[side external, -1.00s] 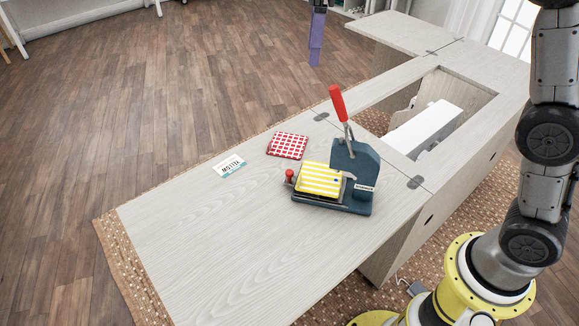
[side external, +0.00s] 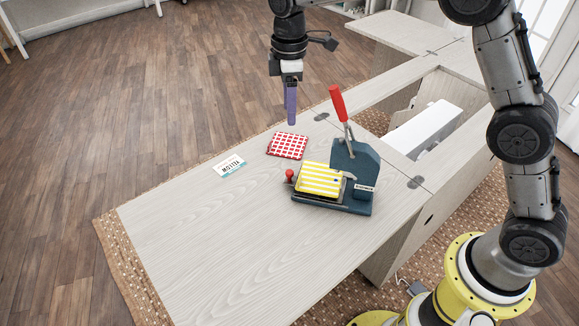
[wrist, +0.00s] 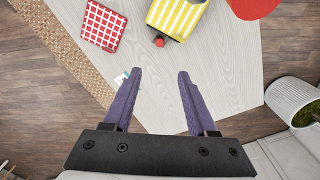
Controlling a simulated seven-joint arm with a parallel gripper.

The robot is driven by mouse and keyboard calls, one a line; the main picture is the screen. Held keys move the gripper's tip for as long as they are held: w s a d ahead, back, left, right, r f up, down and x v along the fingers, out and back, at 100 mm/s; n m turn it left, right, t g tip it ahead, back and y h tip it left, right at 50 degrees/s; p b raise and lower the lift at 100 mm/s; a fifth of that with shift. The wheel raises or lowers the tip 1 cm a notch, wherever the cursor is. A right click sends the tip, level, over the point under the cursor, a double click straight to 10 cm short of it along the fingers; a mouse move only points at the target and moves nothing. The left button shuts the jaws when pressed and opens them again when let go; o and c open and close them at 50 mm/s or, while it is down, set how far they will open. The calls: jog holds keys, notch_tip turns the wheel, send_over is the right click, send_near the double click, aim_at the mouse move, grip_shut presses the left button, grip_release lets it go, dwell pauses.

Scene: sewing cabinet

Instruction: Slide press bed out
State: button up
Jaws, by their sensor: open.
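The heat press (side external: 360,165) stands on the cabinet top, dark blue with a red-gripped lever (side external: 338,102) raised at its back. Its bed carries a yellow-and-white striped cloth (side external: 318,180), also visible in the wrist view (wrist: 176,14). A small red knob (side external: 290,174) stands at the bed's left front; it shows in the wrist view (wrist: 158,41) beside the striped cloth. My gripper (side external: 291,122) hangs above and behind the press, over the red checked square. In the wrist view my gripper's two purple fingers (wrist: 161,74) are apart with nothing between them.
A red-and-white checked square (side external: 288,145) and a white label card (side external: 229,166) lie left of the press. The pale cabinet top (side external: 230,240) is clear at the front left. A white machine (side external: 424,128) sits in the cabinet opening to the right.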

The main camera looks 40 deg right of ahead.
aim_at(289, 171)
notch_tip(289, 171, down, 19)
jog(key=shift+f, duration=0.15)
dwell(0.5)
grip_shut()
dwell(1.3)
